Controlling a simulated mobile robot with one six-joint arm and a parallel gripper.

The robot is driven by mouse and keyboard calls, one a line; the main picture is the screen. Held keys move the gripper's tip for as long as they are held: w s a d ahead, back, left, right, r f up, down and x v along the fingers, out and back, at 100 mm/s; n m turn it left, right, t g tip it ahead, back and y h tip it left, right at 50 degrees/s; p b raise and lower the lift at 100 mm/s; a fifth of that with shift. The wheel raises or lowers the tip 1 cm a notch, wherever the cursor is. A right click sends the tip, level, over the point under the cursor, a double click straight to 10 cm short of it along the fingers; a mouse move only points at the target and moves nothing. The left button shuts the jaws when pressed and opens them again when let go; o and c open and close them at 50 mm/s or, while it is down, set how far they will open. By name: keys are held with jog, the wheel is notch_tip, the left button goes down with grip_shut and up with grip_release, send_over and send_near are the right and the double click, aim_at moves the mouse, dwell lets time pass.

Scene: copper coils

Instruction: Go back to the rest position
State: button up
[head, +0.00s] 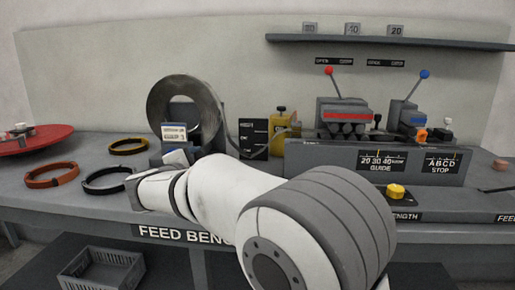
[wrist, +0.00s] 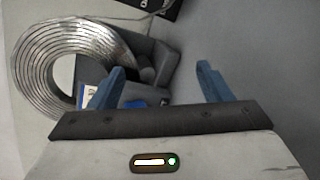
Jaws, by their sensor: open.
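My gripper is open and empty in the wrist view (wrist: 162,80), with its two blue fingers spread apart over the grey bench top. A large metal coil (wrist: 45,60) stands in a dark cradle just beyond and to the left of the fingers. In the head view the same coil (head: 183,90) stands upright on the bench, with a white label on its holder. My white arm reaches left across the bench front. My fingertips are mostly hidden there behind the wrist, near the foot of the coil holder.
Black (head: 108,180), orange (head: 52,175) and yellow (head: 127,146) rings lie on the bench at left, by a red turntable (head: 35,140). A guide machine (head: 375,160) with red and blue levers stands right, under a shelf (head: 390,41). A grey crate (head: 100,268) sits below the bench.

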jog(key=s+d+r+m+g+p, duration=0.2)
jog(key=s+d+m+g+p, duration=0.15)
jog(key=d, duration=0.55)
jog(key=s+d+r+m+g+h+p, duration=0.1)
jog(key=s+d+r+m+g+p, duration=0.25)
jog(key=d, duration=0.55)
jog(key=s+d+r+m+g+p, duration=0.1)
jog(key=s+d+m+g+p, duration=0.1)
jog(key=s+d+m+p, duration=0.5)
jog(key=s+d+r+m+g+y+p, duration=0.1)
jog(key=s+d+m+y+p, duration=0.1)
jog(key=s+p, duration=0.3)
jog(key=s+d+r+m+g+y+p, duration=0.1)
jog(key=s+d+m+g+y+p, duration=0.1)
jog(key=s, duration=0.9)
jog(key=d+m+y+p, duration=0.1)
jog(key=d+m+p, duration=0.1)
jog(key=d+p, duration=0.1)
jog(key=shift+s+d+m+g, duration=0.2)
jog(key=shift+s+m+g, duration=0.1)
jog(key=shift+s, duration=0.1)
jog(key=shift+r, duration=0.1)
